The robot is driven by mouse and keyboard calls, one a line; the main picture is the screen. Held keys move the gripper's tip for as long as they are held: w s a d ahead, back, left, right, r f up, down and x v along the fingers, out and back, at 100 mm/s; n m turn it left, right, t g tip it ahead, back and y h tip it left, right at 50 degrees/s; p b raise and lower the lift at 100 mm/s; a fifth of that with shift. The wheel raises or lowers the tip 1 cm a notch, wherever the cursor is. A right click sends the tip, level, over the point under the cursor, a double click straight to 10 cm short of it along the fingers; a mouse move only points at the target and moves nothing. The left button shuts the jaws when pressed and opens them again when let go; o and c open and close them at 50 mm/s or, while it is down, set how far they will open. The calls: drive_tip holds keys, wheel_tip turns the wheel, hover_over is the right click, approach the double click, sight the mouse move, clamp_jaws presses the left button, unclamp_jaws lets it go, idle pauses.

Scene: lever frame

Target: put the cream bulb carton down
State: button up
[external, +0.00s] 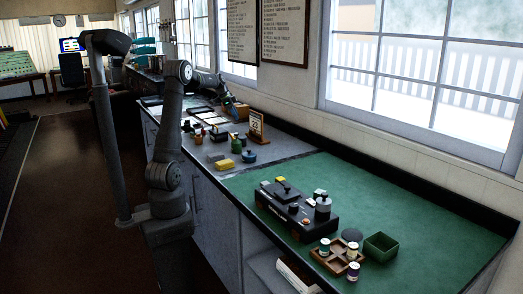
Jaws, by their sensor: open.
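My arm rises at the left and reaches back over the far part of the counter. My gripper (227,99) is small and dark there, close to an orange-brown holder; its jaws are open, and I see nothing held in them. I cannot pick out the cream bulb carton with certainty. A small pale box-like item (319,193) sits at the back of the black apparatus (297,212) on the green mat (390,197), far from my gripper. Its face is too small to read.
A wooden divided tray (331,266) with several small jars and a green open box (380,247) stand at the near end. A yellow block (225,164), a blue-grey round item (249,156) and a desk calendar (256,125) stand mid-counter. The mat's right side is clear.

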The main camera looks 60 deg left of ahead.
drive_tip(key=s+a+r+m+t+y, duration=0.1)
drive_tip(key=s+a+r+m+t, duration=0.2)
drive_tip(key=m, duration=0.7)
drive_tip(key=s+a+r+m+t, duration=0.1)
drive_tip(key=a+m+t, duration=0.2)
drive_tip(key=m+t, duration=0.55)
drive_tip(key=s+a+r+m+t+y, duration=0.1)
drive_tip(key=s+a+r+m+t, duration=0.1)
drive_tip(key=m, duration=1.1)
drive_tip(key=shift+n, duration=0.75)
drive_tip(key=f, duration=2.2)
drive_tip(key=shift+s+a+f, duration=0.15)
drive_tip(key=shift+s+a, duration=0.05)
drive_tip(key=shift+a, duration=0.15)
drive_tip(key=w, duration=0.7)
drive_tip(key=shift+w, duration=0.25)
